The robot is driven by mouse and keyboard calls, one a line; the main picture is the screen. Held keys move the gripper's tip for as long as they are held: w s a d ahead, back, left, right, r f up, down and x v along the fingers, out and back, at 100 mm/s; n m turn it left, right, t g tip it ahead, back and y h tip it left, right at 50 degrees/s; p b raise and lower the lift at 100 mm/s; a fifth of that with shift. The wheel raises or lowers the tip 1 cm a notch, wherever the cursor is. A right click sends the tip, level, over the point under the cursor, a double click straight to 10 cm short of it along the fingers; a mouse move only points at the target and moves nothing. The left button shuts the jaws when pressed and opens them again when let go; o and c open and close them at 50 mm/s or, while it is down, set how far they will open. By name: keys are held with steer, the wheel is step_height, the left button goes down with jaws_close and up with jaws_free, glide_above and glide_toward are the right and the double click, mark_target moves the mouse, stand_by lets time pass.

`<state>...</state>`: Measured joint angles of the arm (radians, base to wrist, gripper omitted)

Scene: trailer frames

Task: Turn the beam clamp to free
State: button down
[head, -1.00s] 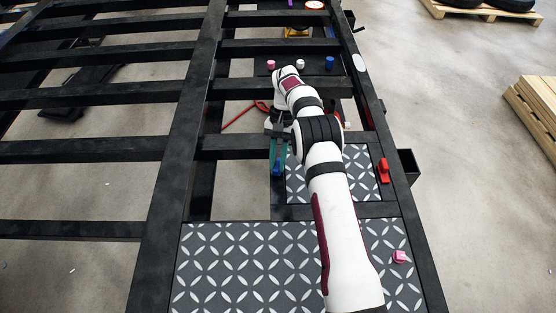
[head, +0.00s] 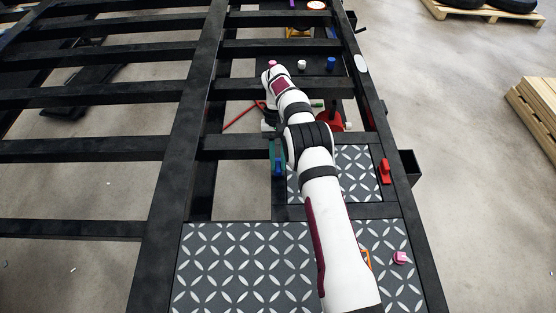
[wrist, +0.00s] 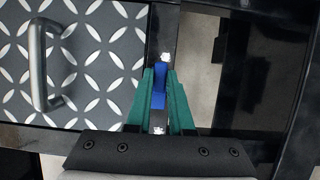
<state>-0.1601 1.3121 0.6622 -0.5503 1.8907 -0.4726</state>
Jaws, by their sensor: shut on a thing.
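A blue piece (head: 279,168), which I take to be the beam clamp's handle, stands on the dark frame beam at the left edge of the smaller patterned plate. In the wrist view the blue piece (wrist: 159,82) lies between two green fingers, in line with the beam. My gripper (wrist: 160,92) is shut on it. In the head view my gripper (head: 278,155) shows as a bit of green left of my arm. My arm and fingers hide much of the clamp, so its turned position is hard to tell.
The smaller patterned plate (head: 358,163) lies to the right; a grey bar handle (wrist: 38,65) stands up in the wrist view. A red latch (head: 385,171), a pink knob (head: 400,257) and a red object (head: 331,122) are nearby. Open gaps show between the beams.

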steer(key=c, duration=0.8)
jaws_free()
steer(key=shift+r, duration=0.1)
steer(key=r, duration=0.2)
steer(key=d+r, duration=0.1)
steer(key=r, duration=0.2)
steer(key=shift+s+d, duration=0.15)
steer(key=shift+s, duration=0.05)
steer(key=s+d+r, duration=0.3)
steer(key=d+r, duration=0.3)
steer(key=d, duration=0.3)
steer(key=shift+s+d, duration=0.35)
